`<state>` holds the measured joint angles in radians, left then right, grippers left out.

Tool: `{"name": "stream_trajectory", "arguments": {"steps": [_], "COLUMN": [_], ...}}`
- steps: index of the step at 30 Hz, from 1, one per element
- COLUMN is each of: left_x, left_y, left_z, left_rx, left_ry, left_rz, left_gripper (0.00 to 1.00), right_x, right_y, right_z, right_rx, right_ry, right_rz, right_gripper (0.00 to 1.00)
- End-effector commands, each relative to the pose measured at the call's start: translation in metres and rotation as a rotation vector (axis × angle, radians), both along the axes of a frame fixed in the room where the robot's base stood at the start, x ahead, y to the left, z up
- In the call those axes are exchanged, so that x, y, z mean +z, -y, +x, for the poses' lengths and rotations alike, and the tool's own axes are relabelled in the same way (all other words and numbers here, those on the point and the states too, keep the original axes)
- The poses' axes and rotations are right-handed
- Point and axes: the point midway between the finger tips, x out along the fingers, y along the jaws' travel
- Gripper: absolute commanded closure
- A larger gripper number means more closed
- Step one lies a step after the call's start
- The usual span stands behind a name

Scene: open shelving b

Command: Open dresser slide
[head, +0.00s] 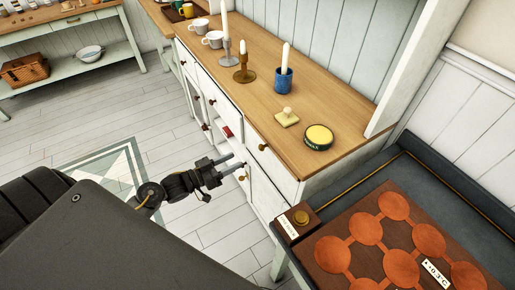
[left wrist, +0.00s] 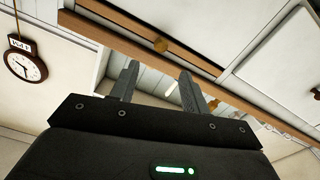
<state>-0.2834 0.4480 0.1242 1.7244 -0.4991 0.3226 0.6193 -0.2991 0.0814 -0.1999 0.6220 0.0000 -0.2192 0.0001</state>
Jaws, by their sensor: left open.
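The white dresser (head: 290,185) with a wooden top stands at the centre of the head view. My right gripper is not in view.
Candlesticks (head: 243,72), a blue candle cup (head: 284,80), mugs (head: 212,39) and a round tin (head: 318,136) stand on the dresser top. A dark table with a brown patterned board (head: 375,240) is at the right. Floor is free left of the dresser.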

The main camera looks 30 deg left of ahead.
Motion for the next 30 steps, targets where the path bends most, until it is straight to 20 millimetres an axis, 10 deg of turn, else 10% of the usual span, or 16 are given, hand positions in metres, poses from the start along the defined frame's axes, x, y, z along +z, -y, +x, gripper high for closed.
{"name": "stream_trajectory", "arguments": {"steps": [19, 30], "left_x": [0.000, -0.002], "left_y": [0.047, 0.055], "left_z": [0.081, 0.093], "left_rx": [0.005, 0.004], "left_ry": [-0.002, -0.004], "left_rz": [0.000, 0.002], "left_gripper": [0.54, 0.54], "right_x": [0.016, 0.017], "right_y": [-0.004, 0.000], "right_z": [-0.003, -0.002], "right_rx": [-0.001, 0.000], "right_ry": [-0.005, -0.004], "right_rz": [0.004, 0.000], "right_gripper": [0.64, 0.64]}}
